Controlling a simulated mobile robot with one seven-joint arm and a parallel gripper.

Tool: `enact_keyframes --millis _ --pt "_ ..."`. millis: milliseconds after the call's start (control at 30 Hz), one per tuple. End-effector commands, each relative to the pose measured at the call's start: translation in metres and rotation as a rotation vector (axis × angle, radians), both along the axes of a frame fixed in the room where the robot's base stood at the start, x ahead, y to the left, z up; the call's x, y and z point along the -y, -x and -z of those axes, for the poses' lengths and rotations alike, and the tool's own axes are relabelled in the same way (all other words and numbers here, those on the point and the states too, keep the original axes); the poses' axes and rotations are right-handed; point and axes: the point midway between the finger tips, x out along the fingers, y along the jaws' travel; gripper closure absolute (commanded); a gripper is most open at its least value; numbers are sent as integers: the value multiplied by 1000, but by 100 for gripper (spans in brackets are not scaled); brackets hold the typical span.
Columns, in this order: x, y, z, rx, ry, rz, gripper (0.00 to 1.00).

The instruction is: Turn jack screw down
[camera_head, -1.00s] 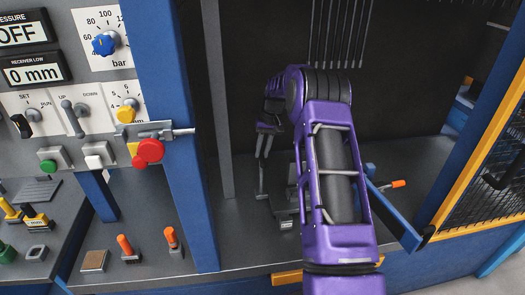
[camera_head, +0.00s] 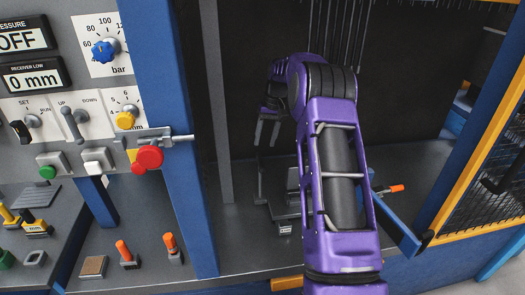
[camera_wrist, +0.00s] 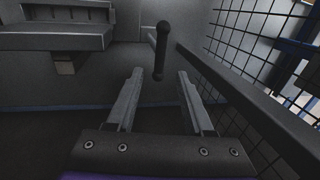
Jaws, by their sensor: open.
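My gripper (camera_head: 267,140) hangs in the open bay in the head view, its fingers spread and pointing down. In the wrist view my gripper (camera_wrist: 160,75) is open, with a dark upright rod with a rounded top (camera_wrist: 162,45) beyond and in line with the gap between its fingertips. The rod seems apart from both fingers. I cannot tell whether this rod is the jack screw's handle. A grey stand with a foot (camera_head: 285,212) stands below my gripper in the head view, partly hidden by my purple arm.
A grey block (camera_wrist: 60,37) is at upper left in the wrist view, and a wire mesh guard (camera_wrist: 250,75) runs along the right. In the head view a blue post (camera_head: 175,130) stands left of the bay. An orange-tipped lever (camera_head: 396,188) sticks out at right.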

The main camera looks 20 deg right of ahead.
Motion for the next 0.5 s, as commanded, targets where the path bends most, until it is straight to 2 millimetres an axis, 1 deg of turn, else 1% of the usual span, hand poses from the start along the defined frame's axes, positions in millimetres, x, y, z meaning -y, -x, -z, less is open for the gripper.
enact_keyframes --millis 33,100,200,300,500 --pt "3 0 -12 3 1 1 48" --pt "5 0 -24 3 1 1 48" --pt "7 1 -38 2 0 0 48" --pt "9 2 -46 1 0 -1 48" --pt "10 2 -49 -1 0 -1 48"
